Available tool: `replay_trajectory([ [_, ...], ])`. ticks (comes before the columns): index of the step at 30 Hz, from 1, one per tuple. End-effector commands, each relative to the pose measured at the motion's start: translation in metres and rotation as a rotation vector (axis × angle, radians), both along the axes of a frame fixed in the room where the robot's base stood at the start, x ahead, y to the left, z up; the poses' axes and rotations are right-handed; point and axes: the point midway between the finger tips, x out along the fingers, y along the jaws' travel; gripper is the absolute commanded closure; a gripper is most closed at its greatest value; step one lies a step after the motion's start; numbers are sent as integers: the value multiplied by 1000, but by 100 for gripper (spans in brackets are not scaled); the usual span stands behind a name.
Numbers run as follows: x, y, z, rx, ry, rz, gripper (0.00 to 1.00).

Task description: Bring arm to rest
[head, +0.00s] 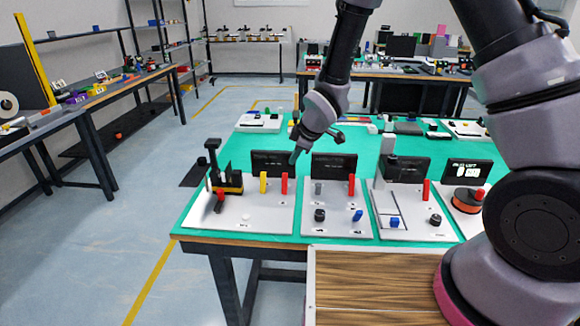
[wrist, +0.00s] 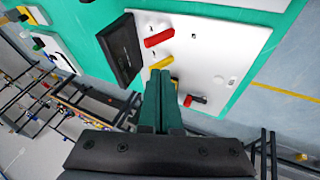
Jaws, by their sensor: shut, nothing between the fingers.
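My gripper (head: 295,155) hangs in the air above the green table (head: 187,222), over the back of the leftmost white station board (head: 268,219). Its green fingers (wrist: 160,105) are together and hold nothing in the wrist view. My arm reaches in from the right and bends down to the gripper. The board carries a black screen (head: 268,160), a yellow block (head: 263,183), a red block (head: 284,184) and a black and yellow device (head: 226,183). In the wrist view the red block (wrist: 159,38) and yellow block (wrist: 162,63) lie beyond the fingertips, apart from them.
More boards with screens (head: 334,165) stand to the right on the green table. A wood-topped surface (head: 375,280) is in front. A workbench (head: 105,88) stands at the left, and another table (head: 400,77) is behind. The floor (head: 130,215) between the left bench and green table is clear.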

Motion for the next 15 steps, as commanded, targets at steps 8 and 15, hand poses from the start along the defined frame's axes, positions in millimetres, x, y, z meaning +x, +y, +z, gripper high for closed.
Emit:
replay_trajectory([
  [8, 2, -17, 32, 13, 3, -56, 100],
  [15, 14, -95, 129, 111, 41, -409, 100],
])
